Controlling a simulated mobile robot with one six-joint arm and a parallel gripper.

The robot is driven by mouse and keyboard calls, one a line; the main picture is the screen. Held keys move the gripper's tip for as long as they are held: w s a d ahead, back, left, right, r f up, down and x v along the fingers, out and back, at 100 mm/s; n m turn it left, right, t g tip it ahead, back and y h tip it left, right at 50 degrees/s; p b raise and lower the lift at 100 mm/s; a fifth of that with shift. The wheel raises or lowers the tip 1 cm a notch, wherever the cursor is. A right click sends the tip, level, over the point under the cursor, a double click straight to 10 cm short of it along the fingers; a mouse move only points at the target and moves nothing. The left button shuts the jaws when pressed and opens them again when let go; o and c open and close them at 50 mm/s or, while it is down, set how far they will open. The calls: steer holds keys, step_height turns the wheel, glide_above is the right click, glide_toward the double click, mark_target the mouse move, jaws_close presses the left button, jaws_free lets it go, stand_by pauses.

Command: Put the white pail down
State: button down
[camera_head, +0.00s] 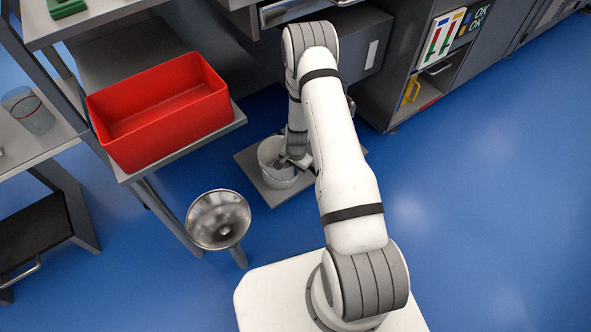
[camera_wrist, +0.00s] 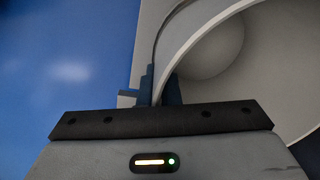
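The white pail (camera_head: 268,152) is upright over a flat grey plate (camera_head: 247,165) low near the floor. Whether its base touches the plate cannot be told. My gripper (camera_head: 290,161) reaches down to the pail's right side. In the wrist view, my gripper (camera_wrist: 159,92) has its dark fingers on either side of the pail's wall, close against it, just below the rim. The pail's pale rim and hollow inside (camera_wrist: 215,50) fill the upper right there. My arm hides part of the plate.
A red tub (camera_head: 165,115) sits on a grey shelf (camera_head: 215,130) to the left. A shiny metal funnel-like bowl (camera_head: 218,219) stands in front of the plate. Grey cabinets (camera_head: 395,70) line the back. Blue floor (camera_head: 480,210) is clear on the right.

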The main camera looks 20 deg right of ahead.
steer(key=shift+f, duration=0.2)
steer(key=c, duration=1.6)
jaws_free()
steer(key=shift+c, duration=0.2)
steer(key=shift+r, duration=0.1)
